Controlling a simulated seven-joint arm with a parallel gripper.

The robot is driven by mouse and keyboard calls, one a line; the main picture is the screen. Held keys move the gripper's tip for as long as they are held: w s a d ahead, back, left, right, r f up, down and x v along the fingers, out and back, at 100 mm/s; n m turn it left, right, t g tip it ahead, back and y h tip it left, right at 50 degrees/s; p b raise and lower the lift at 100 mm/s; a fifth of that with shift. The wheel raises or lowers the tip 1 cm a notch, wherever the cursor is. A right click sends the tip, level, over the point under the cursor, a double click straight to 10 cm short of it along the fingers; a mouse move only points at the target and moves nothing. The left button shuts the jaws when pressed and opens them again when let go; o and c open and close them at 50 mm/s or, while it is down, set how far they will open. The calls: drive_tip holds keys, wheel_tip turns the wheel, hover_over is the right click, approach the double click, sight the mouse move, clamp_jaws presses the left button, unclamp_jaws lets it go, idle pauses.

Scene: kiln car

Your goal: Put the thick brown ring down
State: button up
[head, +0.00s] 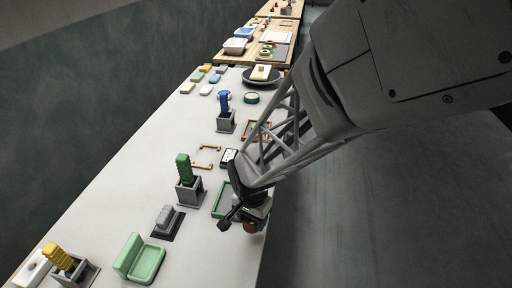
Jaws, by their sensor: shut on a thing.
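My gripper (240,216) is at the lower centre of the head view, near the right edge of the pale table (140,165). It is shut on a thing. A small brown part (249,227) shows just under the gripper; it looks like the thick brown ring, but most of it is hidden by the gripper. I cannot tell whether it touches the table. A green tray (218,208) lies just left of the gripper and is partly covered by my arm.
A green holder (145,262), a grey block (166,216) on a dark base, and stands with green (184,168), blue (224,104) and yellow (58,256) pieces stand to the left. Small wooden frames (207,156) lie farther up. Bare table lies between them.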

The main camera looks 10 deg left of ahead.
drive_tip(key=shift+s+d+n, duration=0.1)
drive_tip(key=shift+s+n, duration=0.3)
drive_tip(key=shift+s, duration=0.15)
drive_tip(key=shift+w+f, duration=0.1)
drive_tip(key=w+a, duration=0.3)
drive_tip(key=w, duration=0.1)
drive_tip(key=w+a+f, duration=0.1)
drive_tip(key=w+a, duration=0.2)
drive_tip(key=w, duration=0.1)
drive_tip(key=w+a, duration=0.3)
drive_tip(key=w, duration=0.2)
drive_tip(key=shift+f, duration=0.2)
drive_tip(key=shift+f, duration=0.1)
drive_tip(key=shift+f, duration=1.7)
drive_tip(key=shift+f, duration=0.1)
drive_tip(key=o, duration=1)
